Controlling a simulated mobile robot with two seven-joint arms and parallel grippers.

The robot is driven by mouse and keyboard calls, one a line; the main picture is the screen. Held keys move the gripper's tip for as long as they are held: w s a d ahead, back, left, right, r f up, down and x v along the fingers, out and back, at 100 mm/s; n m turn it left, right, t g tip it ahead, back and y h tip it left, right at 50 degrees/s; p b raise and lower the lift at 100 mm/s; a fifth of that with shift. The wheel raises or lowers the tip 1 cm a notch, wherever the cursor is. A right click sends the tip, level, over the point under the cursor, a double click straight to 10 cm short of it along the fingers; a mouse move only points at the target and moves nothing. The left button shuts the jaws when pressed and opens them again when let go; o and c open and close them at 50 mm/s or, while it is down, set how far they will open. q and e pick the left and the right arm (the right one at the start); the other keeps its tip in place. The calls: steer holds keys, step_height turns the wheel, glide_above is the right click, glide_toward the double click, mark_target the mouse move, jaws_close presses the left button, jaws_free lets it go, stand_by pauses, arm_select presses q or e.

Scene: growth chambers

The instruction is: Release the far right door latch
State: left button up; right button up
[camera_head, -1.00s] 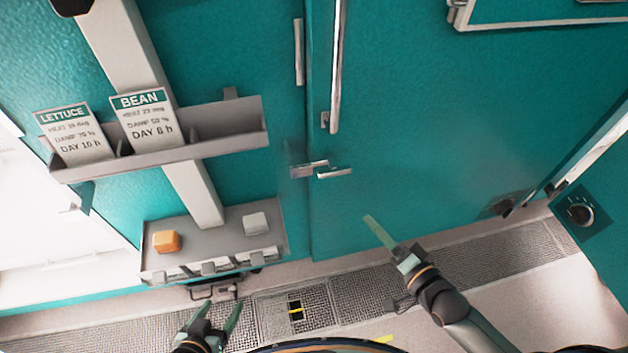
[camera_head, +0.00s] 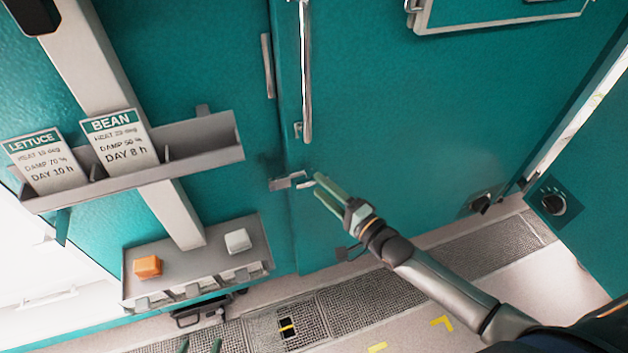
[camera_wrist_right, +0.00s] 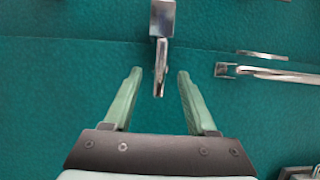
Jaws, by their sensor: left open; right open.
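The metal door latch (camera_head: 283,183) sits at the seam on the left edge of the wide teal door (camera_head: 400,130). In the right wrist view the latch (camera_wrist_right: 161,20) has a lever pointing down, its end lying between my two fingers in the picture. My right gripper (camera_head: 318,188) is open beside the latch, its fingertips partly covering the lever in the head view. The right wrist view also shows its open fingers (camera_wrist_right: 159,74); I cannot tell whether they touch the lever. My left gripper (camera_head: 200,346) is open at the bottom edge, only its fingertips showing.
A long vertical door handle (camera_head: 306,80) stands above the latch. At left are a card shelf (camera_head: 205,145) and a grey panel (camera_head: 205,262) with an orange block (camera_head: 147,266) and a white block (camera_head: 237,241). A dial (camera_head: 553,204) is at right. Floor grating (camera_head: 370,300) runs below.

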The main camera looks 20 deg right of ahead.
mark_target(317, 184)
steer(key=shift+x, duration=1.7)
steer(key=shift+c, duration=0.4)
jaws_close()
